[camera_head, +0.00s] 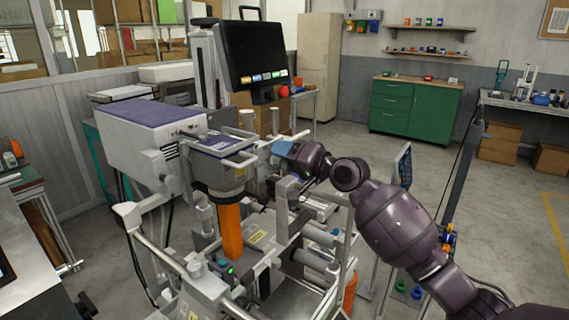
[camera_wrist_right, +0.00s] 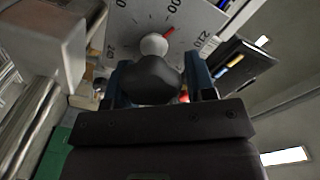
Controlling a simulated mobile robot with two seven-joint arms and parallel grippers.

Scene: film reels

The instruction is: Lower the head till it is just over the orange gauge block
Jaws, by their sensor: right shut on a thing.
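The head (camera_head: 227,174) is a grey box with a purple top and a dark round underside. The orange gauge block (camera_head: 231,235) stands upright directly below it. The dark underside appears close to the block's top, but I cannot tell the exact gap. My right gripper (camera_head: 283,149) is at the right of the head. In the wrist view its blue fingers (camera_wrist_right: 158,82) are shut on a dark rounded knob (camera_wrist_right: 152,80). Behind the knob is a grey dial (camera_wrist_right: 197,22) with numbers and a red pointer (camera_wrist_right: 167,36). My left gripper is not in view.
A monitor (camera_head: 250,52) stands behind the head. Metal rails and rollers (camera_head: 308,258) surround the block. A thin stand with a screen (camera_head: 402,168) is right of the machine, near my right arm. Open floor lies farther right, before a green cabinet (camera_head: 413,103).

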